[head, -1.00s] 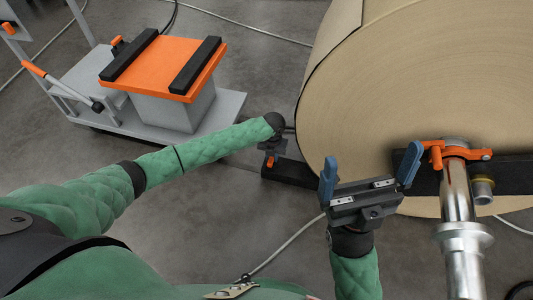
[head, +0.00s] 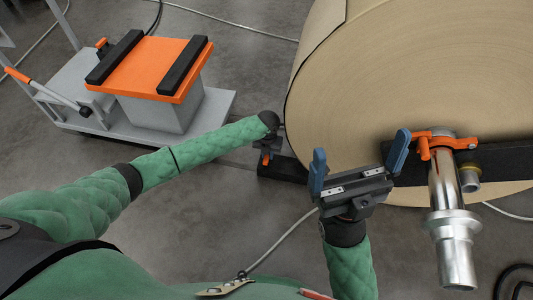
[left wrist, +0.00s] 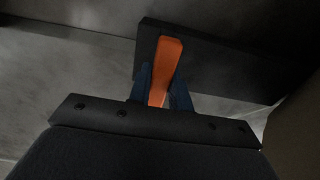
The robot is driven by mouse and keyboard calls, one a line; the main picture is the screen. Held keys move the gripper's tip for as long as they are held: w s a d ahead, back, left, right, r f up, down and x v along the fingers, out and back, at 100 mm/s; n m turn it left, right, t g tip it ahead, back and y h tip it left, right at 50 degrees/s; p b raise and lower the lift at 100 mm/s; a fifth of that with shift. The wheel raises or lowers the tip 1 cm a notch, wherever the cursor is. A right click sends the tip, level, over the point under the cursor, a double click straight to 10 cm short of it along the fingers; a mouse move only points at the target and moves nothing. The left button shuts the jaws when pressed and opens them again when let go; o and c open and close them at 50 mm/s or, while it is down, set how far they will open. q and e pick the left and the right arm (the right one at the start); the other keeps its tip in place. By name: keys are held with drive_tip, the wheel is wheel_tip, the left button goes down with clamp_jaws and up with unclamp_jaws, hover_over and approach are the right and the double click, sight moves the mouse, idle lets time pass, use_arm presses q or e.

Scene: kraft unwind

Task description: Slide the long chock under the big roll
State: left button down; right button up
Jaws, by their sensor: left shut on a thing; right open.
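The big roll (head: 430,90) is a wide tan paper roll filling the right of the head view. The long chock (head: 280,170) is a black block on the floor at the roll's lower left edge; its right part is hidden behind the roll's edge. The left wrist view shows the chock (left wrist: 215,65) with an upright orange handle (left wrist: 166,65). My left gripper (left wrist: 160,88) is shut on that handle, its blue fingers on either side; it also shows in the head view (head: 267,157). My right gripper (head: 360,150) is open and empty in front of the roll.
A metal shaft (head: 445,200) with an orange clamp (head: 440,143) juts from the roll toward me, right of my right gripper. A grey trolley (head: 205,122) with an orange top (head: 150,66) stands at the left. A pale cable (head: 285,240) crosses the floor.

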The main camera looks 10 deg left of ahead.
use_arm(q)
drive_tip(key=shift+d+p, duration=0.55)
drive_tip(key=shift+d, duration=0.75)
drive_tip(key=c, duration=1.2)
unclamp_jaws()
drive_tip(key=shift+f, duration=0.1)
